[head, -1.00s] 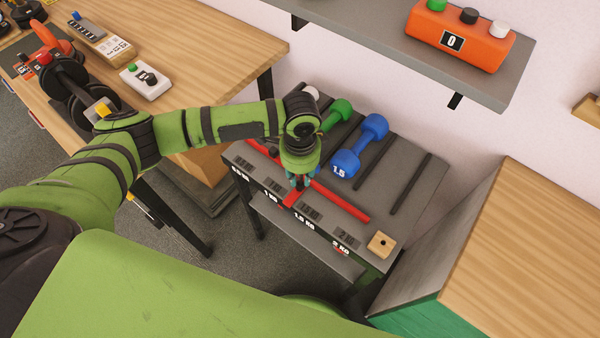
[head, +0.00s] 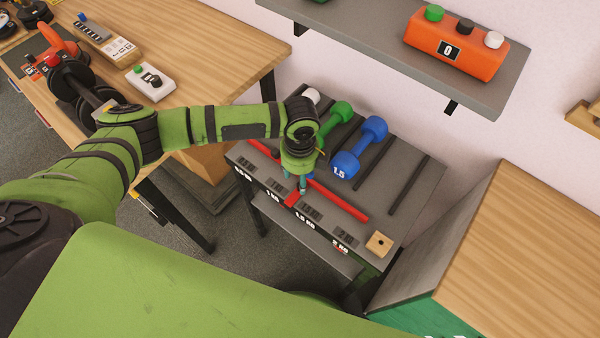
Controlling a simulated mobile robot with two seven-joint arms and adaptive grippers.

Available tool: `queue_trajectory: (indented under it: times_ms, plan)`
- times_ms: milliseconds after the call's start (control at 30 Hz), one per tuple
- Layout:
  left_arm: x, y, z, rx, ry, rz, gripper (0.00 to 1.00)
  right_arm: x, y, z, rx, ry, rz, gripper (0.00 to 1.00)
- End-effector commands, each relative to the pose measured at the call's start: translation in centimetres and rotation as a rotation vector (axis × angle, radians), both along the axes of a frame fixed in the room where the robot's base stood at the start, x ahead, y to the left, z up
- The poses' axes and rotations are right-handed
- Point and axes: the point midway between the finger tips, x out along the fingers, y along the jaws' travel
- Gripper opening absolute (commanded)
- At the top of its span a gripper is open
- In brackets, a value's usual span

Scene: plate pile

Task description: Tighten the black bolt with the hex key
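A small wooden block (head: 372,248) with a dark round spot, which may be the black bolt (head: 379,242), sits at the front right corner of the grey dumbbell rack (head: 405,215). I cannot make out a hex key for sure. A long red bar (head: 340,202) runs along the rack's front, with a short red piece (head: 291,200) across it. My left gripper (head: 302,184) points down at the rack, its teal fingertips close above the red bar. Its wrist hides much of the fingers, so I cannot tell whether it holds anything. My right gripper is not in view.
Green (head: 336,118) and blue (head: 360,147) dumbbells lie on the rack behind the gripper. A shelf (head: 400,62) with an orange button box (head: 456,48) overhangs the back. Wooden tables stand left (head: 215,60) and right (head: 530,235). The rack's right part is clear.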

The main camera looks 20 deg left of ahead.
Motion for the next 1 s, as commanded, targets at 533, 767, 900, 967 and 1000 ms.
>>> queue_trajectory:
  times_ms: [533, 767, 900, 967, 1000]
  plan:
    - [0.1, 0.0, 7.9, -0.001, -0.004, -0.001, 0.53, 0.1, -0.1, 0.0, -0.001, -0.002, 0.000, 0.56]
    - [0.0, 0.0, 11.3, 0.000, -0.002, 0.001, 0.53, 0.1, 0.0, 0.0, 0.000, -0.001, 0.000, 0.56]
    - [0.0, 0.0, 12.0, 0.001, 0.000, 0.000, 0.53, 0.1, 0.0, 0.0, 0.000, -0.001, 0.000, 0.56]
    - [0.0, 0.0, 12.0, 0.001, 0.000, 0.000, 0.53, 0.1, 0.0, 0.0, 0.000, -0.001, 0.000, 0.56]
    - [0.0, 0.0, 12.1, 0.001, 0.000, 0.000, 0.53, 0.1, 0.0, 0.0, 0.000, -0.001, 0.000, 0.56]
